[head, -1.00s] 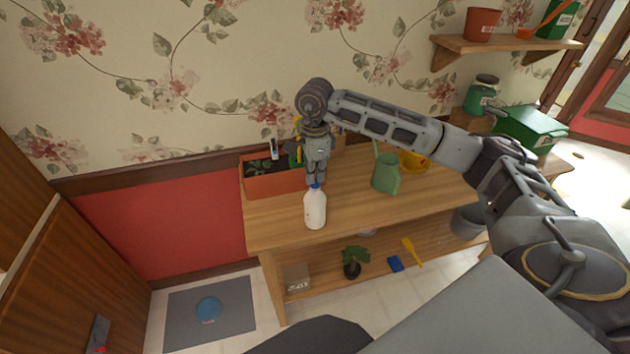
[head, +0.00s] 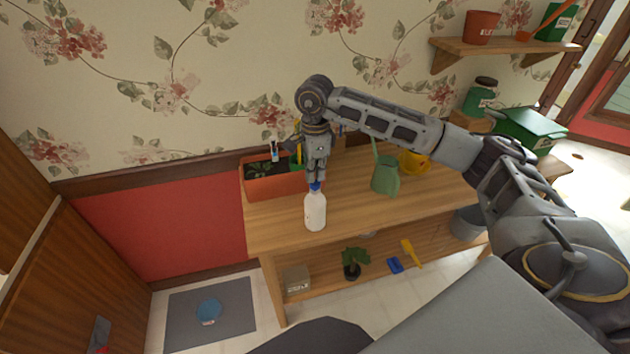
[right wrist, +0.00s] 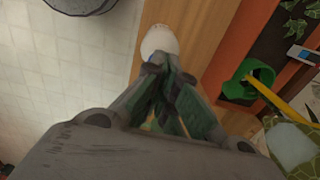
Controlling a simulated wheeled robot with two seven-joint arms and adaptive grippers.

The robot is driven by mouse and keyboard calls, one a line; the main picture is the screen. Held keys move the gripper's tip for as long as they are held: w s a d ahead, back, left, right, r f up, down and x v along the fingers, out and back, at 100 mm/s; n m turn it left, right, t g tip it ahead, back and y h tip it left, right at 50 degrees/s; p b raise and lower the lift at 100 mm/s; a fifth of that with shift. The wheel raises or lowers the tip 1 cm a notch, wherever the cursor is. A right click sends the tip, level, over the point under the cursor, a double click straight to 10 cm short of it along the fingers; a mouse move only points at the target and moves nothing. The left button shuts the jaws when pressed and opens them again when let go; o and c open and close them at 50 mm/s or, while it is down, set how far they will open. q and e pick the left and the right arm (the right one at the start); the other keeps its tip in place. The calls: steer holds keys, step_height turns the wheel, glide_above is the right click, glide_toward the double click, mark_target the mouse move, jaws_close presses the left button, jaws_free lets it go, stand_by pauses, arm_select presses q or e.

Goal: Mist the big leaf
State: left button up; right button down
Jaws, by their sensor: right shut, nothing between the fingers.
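A white spray bottle (head: 315,211) with a blue top stands upright on the wooden bench near its front left. My right gripper (head: 316,182) points down right at the blue top, its fingers together with nothing between them. In the right wrist view the shut fingertips (right wrist: 163,65) meet beside the white bottle (right wrist: 160,40) and hide its top; I cannot tell whether they touch it. A leafy potted plant (head: 355,258) stands on the bench's lower shelf. My left gripper is out of view.
An orange planter (head: 270,188) sits behind the bottle, with a green item (right wrist: 248,80) and tools in it. A green watering can (head: 386,176) and a yellow pot (head: 415,163) are to the right. A blue item (head: 395,265) and yellow tool (head: 411,252) lie on the lower shelf.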

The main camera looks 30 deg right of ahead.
steer(key=shift+r, duration=0.5)
stand_by(0.5)
steer(key=shift+r+p, duration=1.65)
steer(key=shift+r, duration=1.35)
